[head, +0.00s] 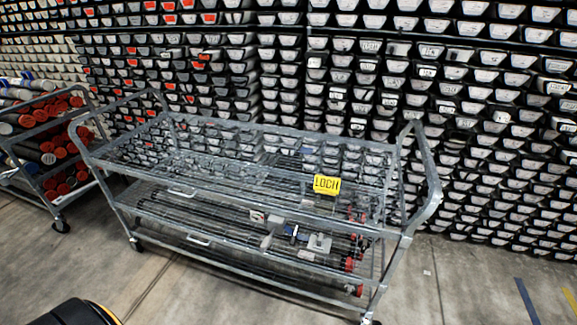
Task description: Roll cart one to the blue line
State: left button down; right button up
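A grey metal wire-shelf cart (262,184) stands in the middle of the head view, with a raised handle at each end. A yellow label (327,185) hangs on its near side; it seems to read "LOC11". I cannot tell from the label whether this is cart one. A short blue line (527,301) is on the floor at the far lower right, apart from the cart with bare floor between. Neither of my grippers is in view.
A second cart (45,124) loaded with red-capped tubes stands close by at the left. Racks of labelled core trays (460,100) fill the wall behind. A yellow line (569,297) lies right of the blue one. Concrete floor (470,290) is clear at the right.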

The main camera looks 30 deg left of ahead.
aim_at(248, 226)
jog(key=u, duration=1.15)
